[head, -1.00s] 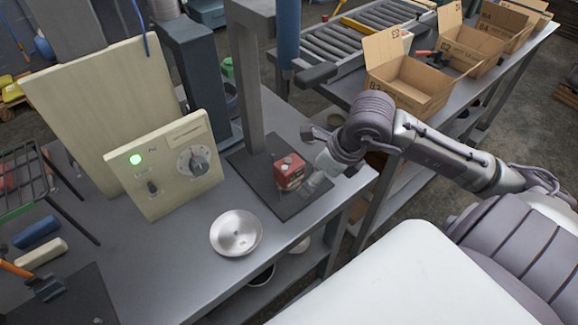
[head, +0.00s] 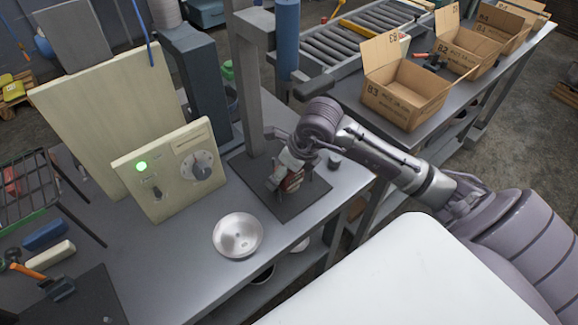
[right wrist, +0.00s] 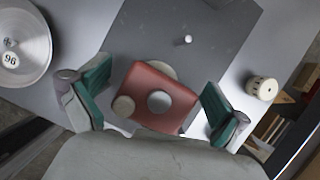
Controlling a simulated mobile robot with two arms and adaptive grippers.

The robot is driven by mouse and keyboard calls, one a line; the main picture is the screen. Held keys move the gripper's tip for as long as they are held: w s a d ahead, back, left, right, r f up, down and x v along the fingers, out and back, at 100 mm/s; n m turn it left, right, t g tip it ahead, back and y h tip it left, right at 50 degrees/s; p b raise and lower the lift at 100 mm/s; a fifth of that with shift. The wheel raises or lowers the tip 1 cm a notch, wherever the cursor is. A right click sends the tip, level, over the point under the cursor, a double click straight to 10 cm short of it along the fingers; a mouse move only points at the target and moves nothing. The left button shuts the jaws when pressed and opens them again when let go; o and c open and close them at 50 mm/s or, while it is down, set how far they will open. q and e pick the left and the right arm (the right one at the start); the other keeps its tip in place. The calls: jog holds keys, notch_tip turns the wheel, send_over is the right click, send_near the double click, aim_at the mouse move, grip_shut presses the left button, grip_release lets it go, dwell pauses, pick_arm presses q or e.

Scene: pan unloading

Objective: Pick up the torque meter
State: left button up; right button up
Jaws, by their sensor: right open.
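The torque meter, a small red box (head: 293,181) with round pale knobs, stands on the dark plate (head: 309,200) at the foot of the grey column. In the head view my right gripper (head: 284,180) is over it and hides much of it. In the right wrist view the red box (right wrist: 176,87) sits between the two green-padded fingers of my open right gripper (right wrist: 156,90), with a gap visible on each side. My left gripper is not in view.
A round metal pan (head: 237,236) lies left of the plate on the bench. A cream control panel (head: 168,172) with a lit green lamp stands behind it. A small knob-like cylinder (head: 334,162) is right of the torque meter. Open cardboard boxes (head: 407,99) stand at the right.

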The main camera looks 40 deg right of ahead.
jog(key=shift+c, duration=0.4)
jog(key=c, duration=1.4)
jog(key=shift+c, duration=0.2)
jog(key=shift+s, duration=0.1)
